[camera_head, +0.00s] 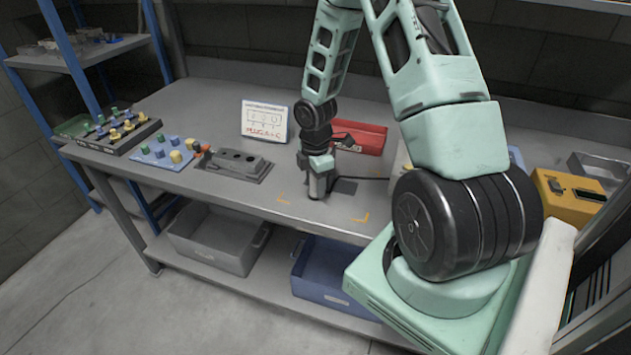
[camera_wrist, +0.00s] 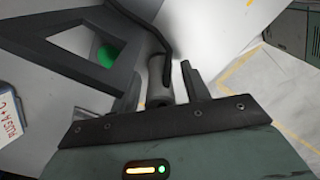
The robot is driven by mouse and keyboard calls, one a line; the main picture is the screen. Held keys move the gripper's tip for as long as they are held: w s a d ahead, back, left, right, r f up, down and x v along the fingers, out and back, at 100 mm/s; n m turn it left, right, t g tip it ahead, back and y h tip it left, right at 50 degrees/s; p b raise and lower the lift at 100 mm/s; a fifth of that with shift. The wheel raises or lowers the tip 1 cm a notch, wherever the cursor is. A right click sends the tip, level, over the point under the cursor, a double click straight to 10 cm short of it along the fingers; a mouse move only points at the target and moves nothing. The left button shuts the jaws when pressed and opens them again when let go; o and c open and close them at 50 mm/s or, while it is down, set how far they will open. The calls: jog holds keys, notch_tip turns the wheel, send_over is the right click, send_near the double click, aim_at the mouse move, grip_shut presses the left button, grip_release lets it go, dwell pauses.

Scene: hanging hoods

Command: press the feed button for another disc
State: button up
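In the head view, my gripper (camera_head: 316,183) points down at the bench top, left of a small dark pad. In the wrist view, its two dark fingers (camera_wrist: 160,84) stand apart. A grey upright cylinder (camera_wrist: 159,78) shows between them, with a gap visible on its right side. A round green button (camera_wrist: 107,55) shows in the wrist view to the left of the fingers, partly framed by a dark triangular bracket (camera_wrist: 62,52). My gripper is apart from this button. I cannot make the button out in the head view. No disc is clearly visible.
A white sign (camera_head: 264,121) and a red tray (camera_head: 360,137) stand behind my gripper. A grey block (camera_head: 238,162), a blue panel with knobs (camera_head: 163,153) and a dark control board (camera_head: 118,135) lie left. A yellow box (camera_head: 568,196) is right. A black cable lies near my gripper.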

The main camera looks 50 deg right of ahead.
notch_tip(320, 180, up, 12)
jog(key=shift+r, duration=0.2)
jog(key=s+a+r+m, duration=0.1)
jog(key=s+a+r, duration=0.15)
jog(key=a, duration=0.85)
jog(key=s+a+r+m, duration=0.2)
jog(key=a+r, duration=0.1)
jog(key=a, duration=0.8)
jog(key=s+a+r+m, duration=0.3)
jog(key=s+a, duration=0.9)
jog(key=s, duration=0.3)
jog(key=shift+a+y, duration=0.3)
jog(key=shift+a, duration=0.1)
jog(key=shift+c, duration=0.4)
jog(key=shift+w, duration=0.1)
grip_shut()
